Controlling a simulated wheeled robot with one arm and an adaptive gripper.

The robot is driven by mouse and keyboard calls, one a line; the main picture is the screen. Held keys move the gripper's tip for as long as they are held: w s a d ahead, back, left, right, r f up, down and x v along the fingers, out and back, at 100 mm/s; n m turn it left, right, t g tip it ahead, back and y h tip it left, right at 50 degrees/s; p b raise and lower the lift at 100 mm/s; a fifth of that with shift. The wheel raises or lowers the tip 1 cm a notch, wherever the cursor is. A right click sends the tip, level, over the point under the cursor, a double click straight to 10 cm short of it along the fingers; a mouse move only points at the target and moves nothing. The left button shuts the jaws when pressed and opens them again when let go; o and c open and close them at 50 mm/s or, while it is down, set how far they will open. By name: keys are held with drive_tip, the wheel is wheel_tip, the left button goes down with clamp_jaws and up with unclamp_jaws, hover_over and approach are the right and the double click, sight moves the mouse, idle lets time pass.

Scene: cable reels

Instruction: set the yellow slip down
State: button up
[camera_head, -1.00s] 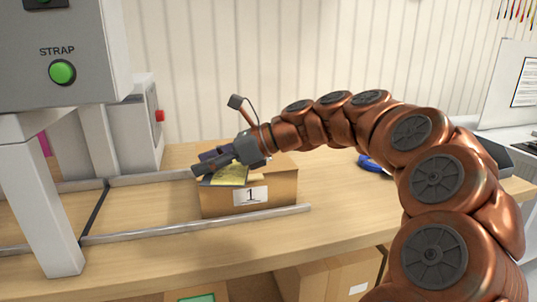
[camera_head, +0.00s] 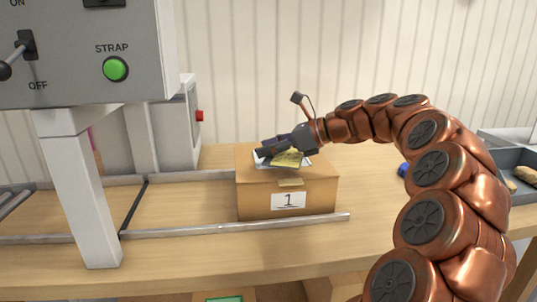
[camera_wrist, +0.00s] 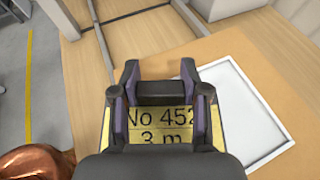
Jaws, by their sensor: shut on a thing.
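The yellow slip (camera_head: 288,159) is in my gripper (camera_head: 264,148), above the top of a cardboard box (camera_head: 255,201) labelled 1. In the wrist view my gripper (camera_wrist: 160,72) is shut on the slip (camera_wrist: 160,125), which reads "No 452" and "3 m". A white-edged rectangle (camera_wrist: 252,87) lies on the box top, mostly to the right of the slip in that view. Part of it is hidden behind my gripper. I cannot tell whether the slip touches the box.
The box stands on a wooden bench (camera_head: 200,262) behind a metal rail (camera_head: 235,225). A grey strapping machine (camera_head: 95,55) with a green button is at the left. A grey tray (camera_head: 520,180) is at the right. Bench right of the box is mostly clear.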

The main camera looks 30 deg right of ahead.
drive_tip(key=w+d, duration=0.2)
drive_tip(key=w, duration=0.1)
drive_tip(key=w+d, duration=0.1)
drive_tip(key=w, duration=0.1)
drive_tip(key=shift+f, duration=0.25)
drive_tip(key=shift+f+b, duration=0.65)
drive_tip(key=shift+f, duration=1.1)
drive_tip(key=o, duration=1.2)
drive_tip(key=shift+f, duration=0.15)
drive_tip(key=shift+c, duration=0.2)
drive_tip(key=shift+a, duration=0.1)
drive_tip(key=shift+s+d+r, duration=0.2)
drive_tip(key=shift+r, duration=0.1)
drive_tip(key=p+v, duration=0.1)
drive_tip(key=v, duration=0.9)
drive_tip(key=shift+d+p, duration=0.1)
drive_tip(key=shift+p, duration=0.2)
drive_tip(key=shift+s+d+r, duration=0.2)
drive_tip(key=shift+s+d, duration=0.15)
drive_tip(key=shift+s, duration=0.15)
